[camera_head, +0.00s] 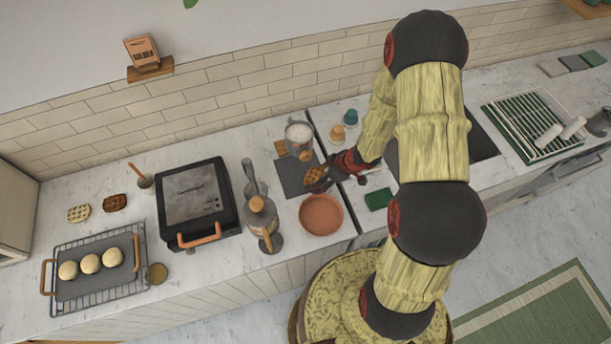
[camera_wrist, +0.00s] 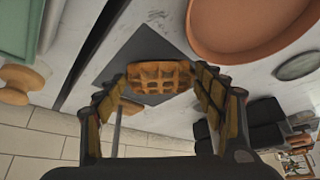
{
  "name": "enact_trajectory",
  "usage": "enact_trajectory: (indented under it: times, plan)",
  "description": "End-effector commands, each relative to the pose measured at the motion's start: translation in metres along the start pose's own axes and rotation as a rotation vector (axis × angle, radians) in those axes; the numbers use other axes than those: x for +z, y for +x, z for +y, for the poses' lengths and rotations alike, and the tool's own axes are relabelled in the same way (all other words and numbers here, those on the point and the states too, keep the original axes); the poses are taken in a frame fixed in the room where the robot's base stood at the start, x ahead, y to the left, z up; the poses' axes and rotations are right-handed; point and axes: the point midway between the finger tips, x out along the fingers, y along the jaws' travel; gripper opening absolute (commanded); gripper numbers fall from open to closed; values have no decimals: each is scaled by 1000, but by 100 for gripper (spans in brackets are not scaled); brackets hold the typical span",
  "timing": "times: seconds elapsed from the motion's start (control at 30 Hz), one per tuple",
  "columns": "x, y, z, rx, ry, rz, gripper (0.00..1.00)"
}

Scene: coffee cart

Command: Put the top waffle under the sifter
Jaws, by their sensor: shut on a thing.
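A golden-brown waffle (camera_head: 315,176) is held between the fingers of my gripper (camera_head: 328,179), over the right part of a dark slate board (camera_head: 290,181). The wrist view shows the waffle (camera_wrist: 150,77) spanning the gap between both fingertips of my gripper (camera_wrist: 160,82), with the dark board (camera_wrist: 148,45) behind it. The sifter (camera_head: 298,134), a round container with white powder on top, stands behind the board, up and left of my gripper. Whether the waffle touches the board is unclear.
A terracotta dish (camera_head: 321,214) is just in front of the board. A French press (camera_head: 262,217) and a black waffle iron (camera_head: 196,200) stand to the left. A pale waffle (camera_head: 78,213) and a brown waffle (camera_head: 115,202) lie far left.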

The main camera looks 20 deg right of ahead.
Motion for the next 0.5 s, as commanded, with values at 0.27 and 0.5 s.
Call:
enact_trajectory:
  times: [0.27, 0.5]
  plan:
    - [-14, 22, 0, 1, 1, 0, 40]
    - [-26, 49, 0, 1, -1, -1, 40]
